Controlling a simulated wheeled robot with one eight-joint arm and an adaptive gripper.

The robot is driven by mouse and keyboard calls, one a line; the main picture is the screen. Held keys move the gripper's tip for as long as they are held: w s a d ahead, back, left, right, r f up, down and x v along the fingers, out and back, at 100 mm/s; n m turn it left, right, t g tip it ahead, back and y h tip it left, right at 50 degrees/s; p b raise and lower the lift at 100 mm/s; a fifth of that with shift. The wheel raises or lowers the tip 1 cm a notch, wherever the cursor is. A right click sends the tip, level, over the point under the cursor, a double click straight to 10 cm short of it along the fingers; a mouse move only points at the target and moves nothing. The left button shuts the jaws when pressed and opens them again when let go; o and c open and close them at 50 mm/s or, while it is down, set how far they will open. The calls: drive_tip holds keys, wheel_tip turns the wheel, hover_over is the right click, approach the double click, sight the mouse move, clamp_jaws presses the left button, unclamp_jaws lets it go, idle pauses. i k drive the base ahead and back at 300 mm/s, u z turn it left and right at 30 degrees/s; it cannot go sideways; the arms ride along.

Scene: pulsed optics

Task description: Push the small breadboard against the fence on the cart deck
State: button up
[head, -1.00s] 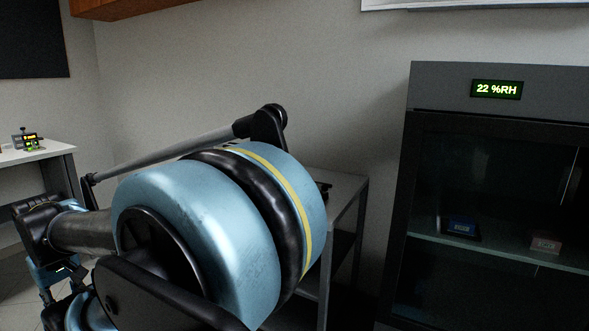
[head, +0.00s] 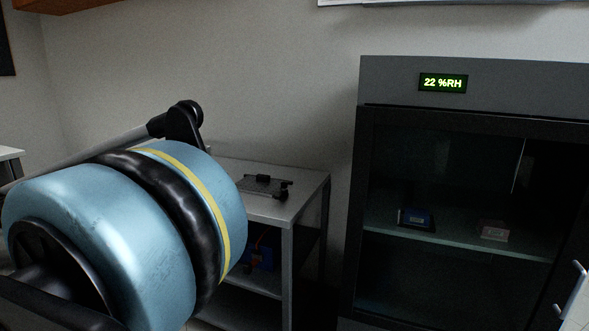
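A metal cart (head: 308,186) stands against the wall in the middle of the head view, left of the dark cabinet. On its grey deck lies a small dark flat plate that looks like the breadboard (head: 262,185), with small black parts on or beside it. I cannot make out the fence separately, nor whether the plate touches it. My large blue arm joint hides the left part of the cart. My gripper is out of view.
A blue item (head: 264,257) sits on the cart's lower shelf. A white table (head: 10,153) edges in at left.

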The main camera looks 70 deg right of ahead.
sight(261, 185)
drive_tip(key=k, duration=1.55)
drive_tip(key=z, duration=1.15)
drive_tip(key=i, duration=1)
drive_tip(key=u, duration=0.05)
